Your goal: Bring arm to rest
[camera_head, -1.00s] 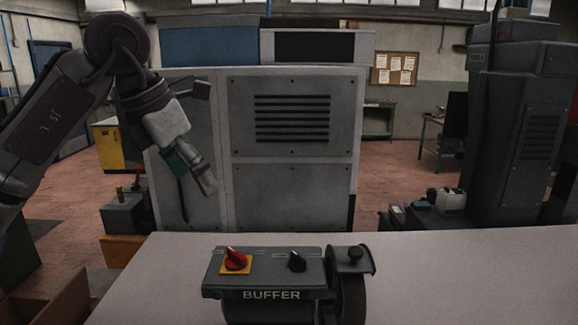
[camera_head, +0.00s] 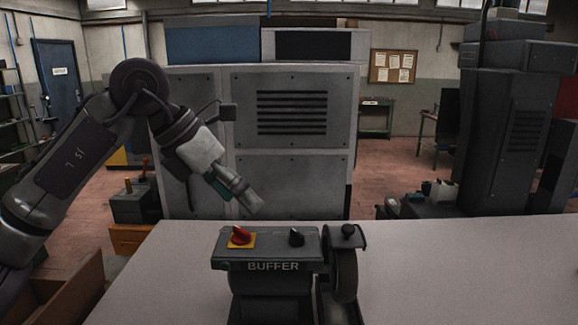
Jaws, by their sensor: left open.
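My left arm comes in from the left and bends down at a round joint. My left gripper (camera_head: 250,203) hangs in the air, pointing down and to the right, above and behind the left part of the buffer machine (camera_head: 272,266). It appears empty, with its fingers open, though the gap between them is hard to make out. The buffer has a red knob (camera_head: 240,235) on a yellow plate, a black knob (camera_head: 296,237) and a dark wheel (camera_head: 344,274) on its right. My right gripper is not in view.
The buffer stands on a pale table (camera_head: 450,265) with clear room on the right. A large grey cabinet (camera_head: 295,140) stands behind. A dark machine (camera_head: 508,140) is at the right. An open box (camera_head: 60,290) sits at the lower left.

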